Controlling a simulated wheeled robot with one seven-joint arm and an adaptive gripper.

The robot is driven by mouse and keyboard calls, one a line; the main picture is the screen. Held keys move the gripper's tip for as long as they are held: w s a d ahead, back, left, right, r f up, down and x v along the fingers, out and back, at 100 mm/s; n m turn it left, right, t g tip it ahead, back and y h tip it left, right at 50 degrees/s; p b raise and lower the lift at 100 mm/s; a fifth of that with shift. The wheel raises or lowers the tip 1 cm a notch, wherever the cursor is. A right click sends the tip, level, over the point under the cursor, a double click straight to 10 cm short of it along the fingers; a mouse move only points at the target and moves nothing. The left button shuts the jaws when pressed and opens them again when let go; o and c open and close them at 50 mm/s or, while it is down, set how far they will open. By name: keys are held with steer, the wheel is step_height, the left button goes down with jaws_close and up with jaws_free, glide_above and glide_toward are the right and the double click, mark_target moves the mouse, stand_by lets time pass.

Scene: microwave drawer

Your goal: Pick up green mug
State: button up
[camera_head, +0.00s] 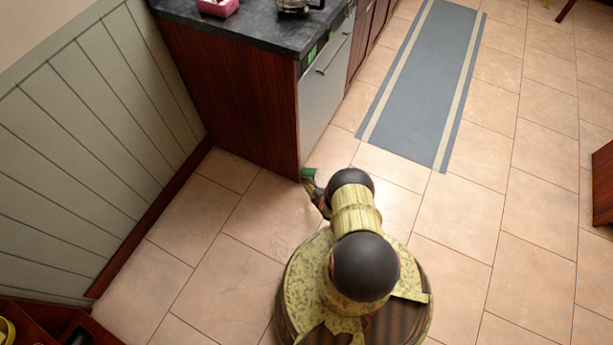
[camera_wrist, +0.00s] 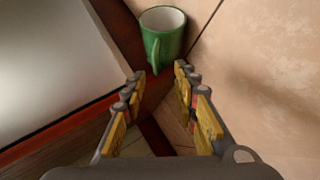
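The green mug (camera_wrist: 163,42) has a white inside and shows near the top of the wrist view, its handle turned toward my gripper. My gripper (camera_wrist: 160,75) is open, with its two fingers spread and nothing between them. The mug lies just beyond the fingertips, roughly in line with the gap between them. In the head view a small green shape, seemingly the mug (camera_head: 308,174), shows by the lower front corner of the cabinet, at the end of my arm. What the mug rests on is hard to tell.
A dark red cabinet (camera_head: 232,95) with a dark countertop (camera_head: 253,26) stands beside my gripper. A pink container (camera_head: 217,7) and a glass pot (camera_head: 299,4) are on top. A grey rug (camera_head: 424,80) lies at the upper right.

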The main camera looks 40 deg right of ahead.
mark_target(307, 175)
steer(key=b+x, duration=0.2)
steer(key=x, duration=0.1)
steer(key=b+x, duration=0.1)
steer(key=x, duration=0.1)
steer(key=shift+w+d+r, duration=0.1)
steer(key=shift+d+r, duration=0.05)
steer(key=shift+d, duration=0.15)
steer(key=shift+r, duration=0.1)
steer(key=c, duration=0.8)
